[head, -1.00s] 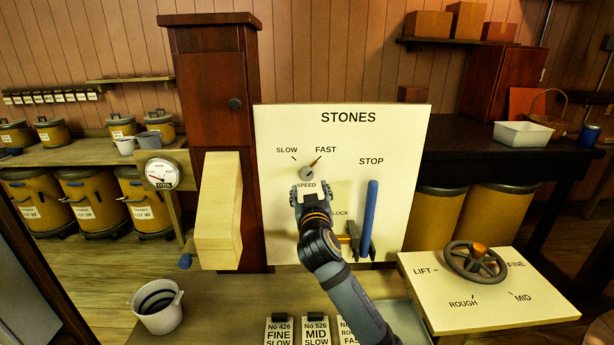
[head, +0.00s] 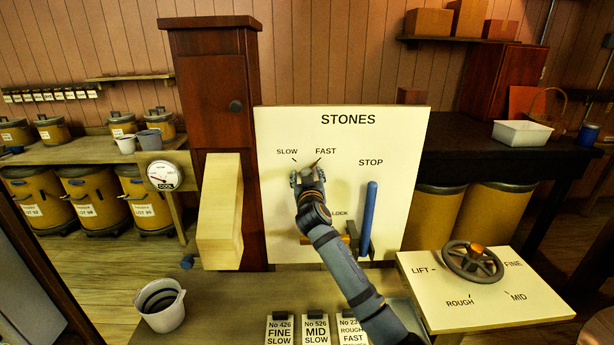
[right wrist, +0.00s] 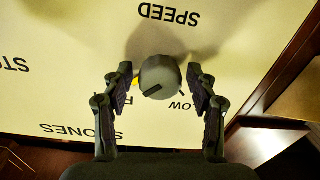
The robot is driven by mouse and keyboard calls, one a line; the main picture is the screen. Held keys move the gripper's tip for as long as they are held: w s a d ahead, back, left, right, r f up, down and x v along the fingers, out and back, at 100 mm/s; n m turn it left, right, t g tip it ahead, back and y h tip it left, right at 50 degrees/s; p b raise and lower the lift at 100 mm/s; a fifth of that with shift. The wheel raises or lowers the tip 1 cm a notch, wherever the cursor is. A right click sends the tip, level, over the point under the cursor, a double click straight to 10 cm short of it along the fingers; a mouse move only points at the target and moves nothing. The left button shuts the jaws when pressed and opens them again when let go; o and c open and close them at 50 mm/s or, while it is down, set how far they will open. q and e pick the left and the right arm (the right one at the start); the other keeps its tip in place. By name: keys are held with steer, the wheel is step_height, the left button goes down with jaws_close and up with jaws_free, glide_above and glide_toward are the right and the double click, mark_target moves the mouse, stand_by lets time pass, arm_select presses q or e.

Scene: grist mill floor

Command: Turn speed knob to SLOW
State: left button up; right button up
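The grey speed knob (right wrist: 160,76) is on the cream STONES panel (head: 370,135), below the SLOW and FAST marks. The wrist view is upside down; there the knob's dark pointer line is turned to the FAST side. My right gripper (head: 308,174) is at the knob and hides most of it in the head view. In the right wrist view my right gripper (right wrist: 159,73) is open, one finger on each side of the knob, with a gap on both sides. The SPEED label shows in the wrist view, but my gripper hides it in the head view. My left gripper is not in view.
A blue STOP lever (head: 369,220) stands upright at the panel's right, close to my right arm. A wooden chute (head: 220,210) is left of the panel. A handwheel (head: 473,262) is on a board at the right. Labelled cards (head: 281,329) lie below the panel.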

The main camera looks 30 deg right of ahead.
steer(key=c, duration=1)
steer(key=shift+o, duration=0.2)
steer(key=n+p, duration=0.2)
steer(key=n, duration=0.1)
steer(key=shift+r+n+p, duration=0.15)
steer(key=shift+n+p, duration=0.15)
steer(key=n+p, duration=0.3)
steer(key=n, duration=0.2)
steer(key=shift+a+p, duration=0.1)
steer(key=shift+p, duration=0.2)
steer(key=n+p, duration=0.3)
steer(key=n, duration=0.1)
steer(key=shift+n+g, duration=0.3)
steer(key=shift+f+n+p, duration=0.2)
steer(key=shift+n+p, duration=0.4)
steer(key=shift+n, duration=0.5)
steer(key=shift+f+n+p, duration=0.15)
steer(key=shift+n+p, duration=0.45)
steer(key=shift+n, duration=0.5)
